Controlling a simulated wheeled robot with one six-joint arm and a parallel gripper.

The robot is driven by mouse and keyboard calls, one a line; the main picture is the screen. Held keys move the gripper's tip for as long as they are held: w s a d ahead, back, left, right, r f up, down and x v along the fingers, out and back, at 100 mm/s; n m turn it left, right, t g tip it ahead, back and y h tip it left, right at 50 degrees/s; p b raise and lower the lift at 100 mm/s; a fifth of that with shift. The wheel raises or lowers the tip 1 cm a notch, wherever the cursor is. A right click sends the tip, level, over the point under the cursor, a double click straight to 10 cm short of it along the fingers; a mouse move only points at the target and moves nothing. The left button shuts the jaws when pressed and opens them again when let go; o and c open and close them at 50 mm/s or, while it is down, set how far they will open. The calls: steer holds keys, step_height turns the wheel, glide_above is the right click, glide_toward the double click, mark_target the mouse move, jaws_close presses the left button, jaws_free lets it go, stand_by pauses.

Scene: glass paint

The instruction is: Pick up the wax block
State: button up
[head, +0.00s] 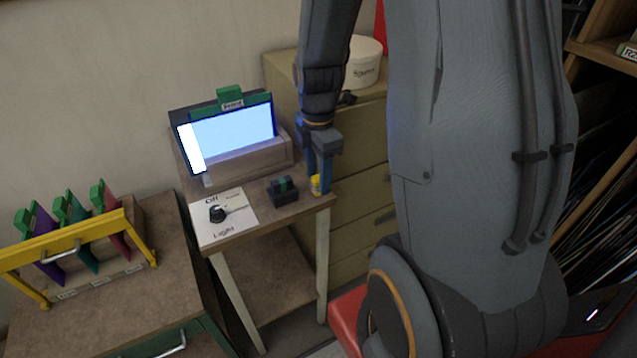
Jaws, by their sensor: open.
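A small yellow piece (315,185), which looks like the wax block, sits at the right front corner of the small table (240,236). My gripper (319,186) points down over that corner with its blue fingers around or just in front of the yellow piece. The fingers are open, and they hide part of it. I cannot tell whether either finger touches it.
A dark block with a green handle (283,187) stands just left of my gripper. A light dial (217,213) and a lit panel (230,130) are on the same table. Drawers (358,170) stand close on the right. A yellow-framed rack (75,238) is at left.

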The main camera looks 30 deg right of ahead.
mark_target(318, 177)
steer(key=shift+f, duration=0.8)
jaws_close()
steer(key=shift+r, duration=0.1)
step_height(318, 177, up, 10)
steer(key=shift+f+b, duration=0.1)
steer(key=shift+b, duration=0.6)
